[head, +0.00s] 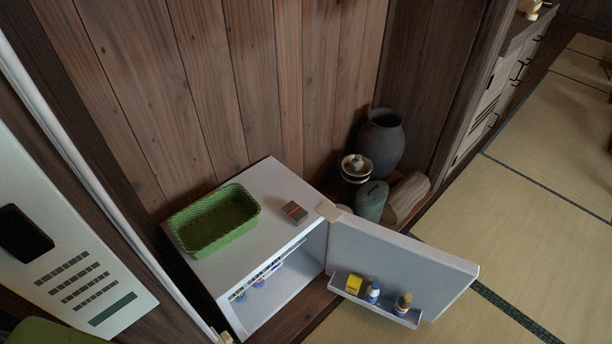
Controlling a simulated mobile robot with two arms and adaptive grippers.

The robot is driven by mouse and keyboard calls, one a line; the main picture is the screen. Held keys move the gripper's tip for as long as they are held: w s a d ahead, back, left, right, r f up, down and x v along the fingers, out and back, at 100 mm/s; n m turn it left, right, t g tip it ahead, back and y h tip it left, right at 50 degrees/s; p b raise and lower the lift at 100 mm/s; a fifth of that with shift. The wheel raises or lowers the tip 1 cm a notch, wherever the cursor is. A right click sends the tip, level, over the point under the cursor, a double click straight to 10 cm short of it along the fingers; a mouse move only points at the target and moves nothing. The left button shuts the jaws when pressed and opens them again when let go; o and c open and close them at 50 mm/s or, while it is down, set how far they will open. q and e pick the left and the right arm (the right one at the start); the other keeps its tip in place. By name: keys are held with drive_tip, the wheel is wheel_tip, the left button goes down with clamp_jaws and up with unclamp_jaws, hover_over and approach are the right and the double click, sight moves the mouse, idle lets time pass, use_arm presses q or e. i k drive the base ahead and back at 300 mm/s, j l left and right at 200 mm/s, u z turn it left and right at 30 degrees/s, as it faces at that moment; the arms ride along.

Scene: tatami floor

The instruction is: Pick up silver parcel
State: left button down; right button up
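A small grey, silver-like parcel with a red-orange stripe (294,212) lies on the white top of a small fridge (265,187), right of a green basket. Nothing touches the parcel. Neither of my grippers shows in the head view, so I cannot see their state.
The green basket (216,219) stands on the fridge top. The fridge door (400,254) is open to the right, its shelf holding a yellow box (354,285) and small bottles. A dark jar (381,143) and other pots stand behind. Tatami floor (530,190) is clear at right.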

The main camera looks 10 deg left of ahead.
sight(296, 214)
drive_tip(key=i+l+u, duration=0.1)
drive_tip(key=l, duration=0.65)
drive_tip(key=i+l, duration=0.1)
drive_tip(key=l, duration=0.6)
drive_tip(key=i+l+u, duration=0.15)
drive_tip(key=l, duration=0.6)
drive_tip(key=k, duration=0.05)
